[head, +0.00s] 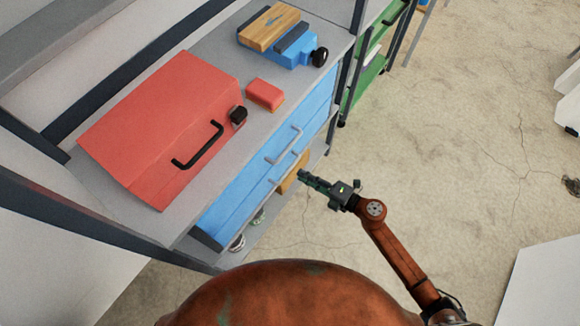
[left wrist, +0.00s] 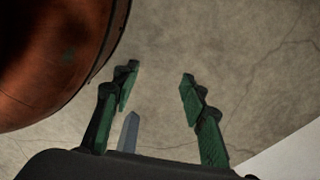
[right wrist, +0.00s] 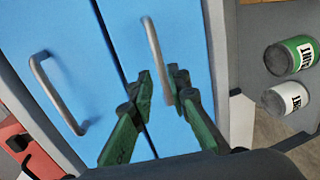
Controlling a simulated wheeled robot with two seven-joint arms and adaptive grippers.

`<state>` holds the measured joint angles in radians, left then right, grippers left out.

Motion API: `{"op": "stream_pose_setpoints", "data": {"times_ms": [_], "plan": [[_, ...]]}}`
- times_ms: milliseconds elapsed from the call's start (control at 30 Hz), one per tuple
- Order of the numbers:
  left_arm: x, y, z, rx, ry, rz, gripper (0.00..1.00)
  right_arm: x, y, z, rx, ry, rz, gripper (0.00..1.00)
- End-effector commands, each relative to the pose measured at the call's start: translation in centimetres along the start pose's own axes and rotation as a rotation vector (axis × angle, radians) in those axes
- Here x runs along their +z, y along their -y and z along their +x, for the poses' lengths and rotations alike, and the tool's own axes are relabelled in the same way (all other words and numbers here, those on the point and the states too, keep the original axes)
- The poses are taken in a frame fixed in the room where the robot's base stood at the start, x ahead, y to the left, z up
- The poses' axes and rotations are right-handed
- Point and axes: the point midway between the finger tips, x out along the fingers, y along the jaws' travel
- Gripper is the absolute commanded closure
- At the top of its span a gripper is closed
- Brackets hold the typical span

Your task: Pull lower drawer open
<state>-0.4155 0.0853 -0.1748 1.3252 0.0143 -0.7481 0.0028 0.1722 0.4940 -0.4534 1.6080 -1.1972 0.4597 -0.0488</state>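The lower blue drawer (head: 237,209) sits under the upper blue drawer (head: 232,187) in the grey workbench; both fronts look closed. The lower drawer's grey bar handle (head: 293,167) also shows in the right wrist view (right wrist: 154,45). My right gripper (head: 303,176) is at this handle. In the right wrist view its green fingers (right wrist: 161,83) are close together, on either side of the handle's near end. I cannot tell if they clamp it. My left gripper (left wrist: 156,84) is open and empty over the floor, outside the head view.
A red toolbox (head: 160,125), a red block (head: 265,94) and a blue vise (head: 292,50) stand on the bench top. Cans (right wrist: 292,55) sit on the shelf below the drawers. A green rack (head: 370,70) stands beyond. The floor (head: 460,140) to the right is open.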

Motion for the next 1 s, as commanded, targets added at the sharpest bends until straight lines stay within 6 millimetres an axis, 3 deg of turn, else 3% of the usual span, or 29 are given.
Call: {"op": "stream_pose_setpoints", "data": {"times_ms": [300, 433, 800, 1000], "plan": [[-2.2, 0.1, -2.0, 0.001, -0.002, -0.011, 0.6, 0.0, 0.1, 5.0, 0.001, 0.0, 0.003, 0.84], [-2.7, 0.0, -2.7, 0.003, -0.002, -0.013, 0.6, 0.1, 0.1, 6.3, 0.001, 0.002, 0.005, 0.84], [-3.0, -0.1, -3.2, 0.004, -0.001, -0.013, 0.6, 0.1, 0.0, 6.9, 0.0, 0.003, 0.005, 0.84], [-3.0, -0.1, -3.2, 0.004, -0.001, -0.013, 0.6, 0.1, 0.0, 6.9, 0.0, 0.003, 0.005, 0.97]]}}
